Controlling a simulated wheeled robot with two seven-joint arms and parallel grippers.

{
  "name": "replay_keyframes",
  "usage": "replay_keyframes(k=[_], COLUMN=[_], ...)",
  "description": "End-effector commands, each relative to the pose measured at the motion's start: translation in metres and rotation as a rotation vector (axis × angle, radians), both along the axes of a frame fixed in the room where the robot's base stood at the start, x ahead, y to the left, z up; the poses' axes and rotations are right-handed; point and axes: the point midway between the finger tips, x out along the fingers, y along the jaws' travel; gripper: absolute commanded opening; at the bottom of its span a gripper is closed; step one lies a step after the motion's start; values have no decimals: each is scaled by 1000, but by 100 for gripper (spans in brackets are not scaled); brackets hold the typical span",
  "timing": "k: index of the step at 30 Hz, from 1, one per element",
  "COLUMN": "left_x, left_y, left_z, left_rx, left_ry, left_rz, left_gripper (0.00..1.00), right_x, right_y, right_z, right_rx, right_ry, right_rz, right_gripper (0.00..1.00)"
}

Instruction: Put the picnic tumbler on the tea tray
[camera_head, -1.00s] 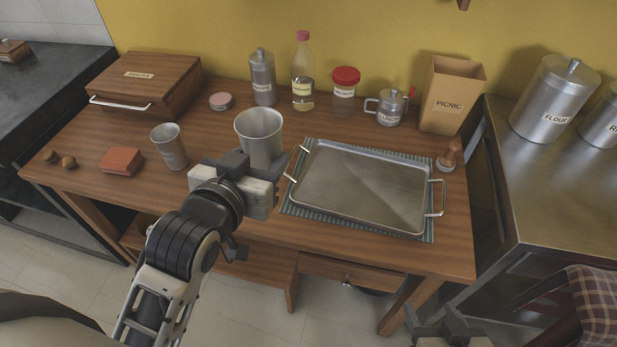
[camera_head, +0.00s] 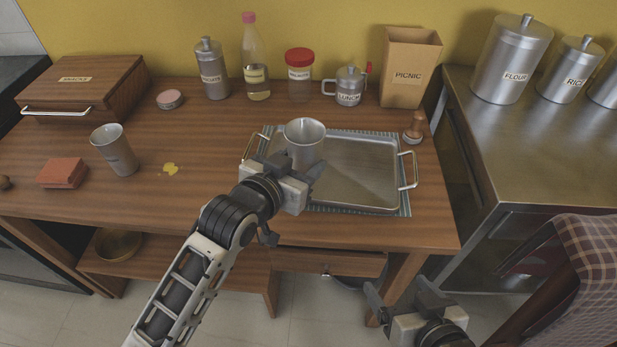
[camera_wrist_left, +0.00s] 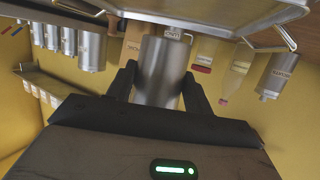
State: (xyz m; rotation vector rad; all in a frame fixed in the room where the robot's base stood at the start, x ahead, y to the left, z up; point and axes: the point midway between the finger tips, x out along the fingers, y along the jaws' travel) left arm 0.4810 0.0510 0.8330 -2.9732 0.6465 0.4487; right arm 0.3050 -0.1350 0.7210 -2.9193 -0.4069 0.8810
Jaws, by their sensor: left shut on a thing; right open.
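My left gripper (camera_head: 306,180) is shut on a steel tumbler (camera_head: 304,137), held upright over the left part of the tea tray (camera_head: 365,190). No label shows on this tumbler, and I cannot tell whether its base touches the tray. In the left wrist view the tumbler (camera_wrist_left: 158,72) sits between both fingers, with the tray (camera_wrist_left: 235,15) at the top of the picture. The tray is a silver rectangle with side handles on a striped mat. A second, smaller steel tumbler (camera_head: 115,152) stands on the table at left. My right gripper (camera_head: 402,296) is open and empty in front of the table.
Along the back stand a steel canister (camera_head: 212,72), a bottle (camera_head: 256,65), a red-lidded jar (camera_head: 299,70), a lunch can (camera_head: 348,88) and a picnic box (camera_head: 408,75). A yellow spot (camera_head: 170,169) marks the table.

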Motion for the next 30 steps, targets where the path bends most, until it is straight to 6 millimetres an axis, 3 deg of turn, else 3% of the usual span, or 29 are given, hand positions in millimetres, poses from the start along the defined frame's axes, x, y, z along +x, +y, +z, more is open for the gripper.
replay_keyframes(k=[9,15,28,29,30], left_x=[20,19,19,19,19], left_y=[-14,-13,-13,-13,-13], left_z=[-29,-56,-62,-61,-61], left_rx=[-1,-1,-1,-1,-1], left_ry=[-2,-1,-2,-2,-2], left_rz=[-1,0,1,1,1], left_gripper=[28,28,28,60,71], right_x=[0,-2,-2,-2,-2], right_y=[1,1,1,1,1], right_z=[0,-5,-5,-4,-4], right_rx=[15,17,15,16,16], right_ry=[-11,-6,-8,-9,-9], right_rz=[-1,-2,-2,-2,-2], right_gripper=[83,83,83,83,83])
